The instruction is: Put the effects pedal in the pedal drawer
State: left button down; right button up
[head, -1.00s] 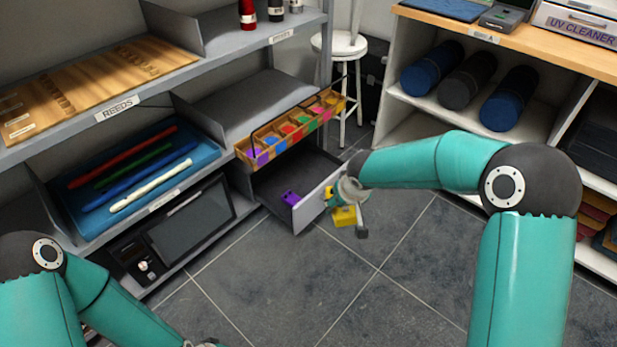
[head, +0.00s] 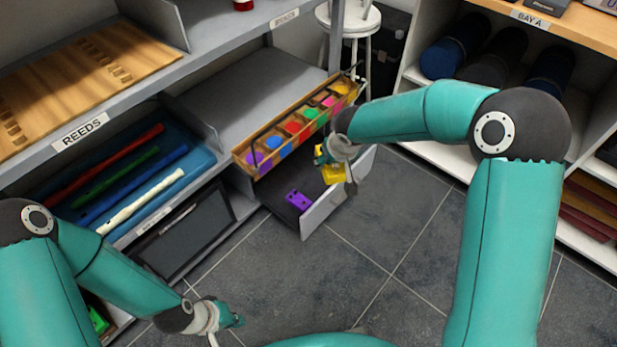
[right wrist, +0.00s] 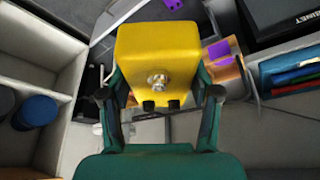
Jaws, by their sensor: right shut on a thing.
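The yellow effects pedal (head: 333,174) is in my right gripper (head: 326,158), which is shut on it. In the right wrist view the pedal (right wrist: 157,60) fills the middle, a knob on its face, with a finger on each side. In the head view it is over the open grey drawer (head: 325,210), near the inner side of the drawer front; I cannot tell its exact height. A purple pedal (head: 298,200) lies inside the drawer. My left gripper (head: 232,318) is low over the floor, away from the drawer; its jaw opening is unclear.
A white stool (head: 350,25) stands behind. Rolled mats (head: 455,45) fill the right shelving. The tiled floor (head: 400,255) in front is clear.

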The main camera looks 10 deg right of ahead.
jog(key=shift+d+r, duration=0.1)
jog(key=shift+d, duration=0.2)
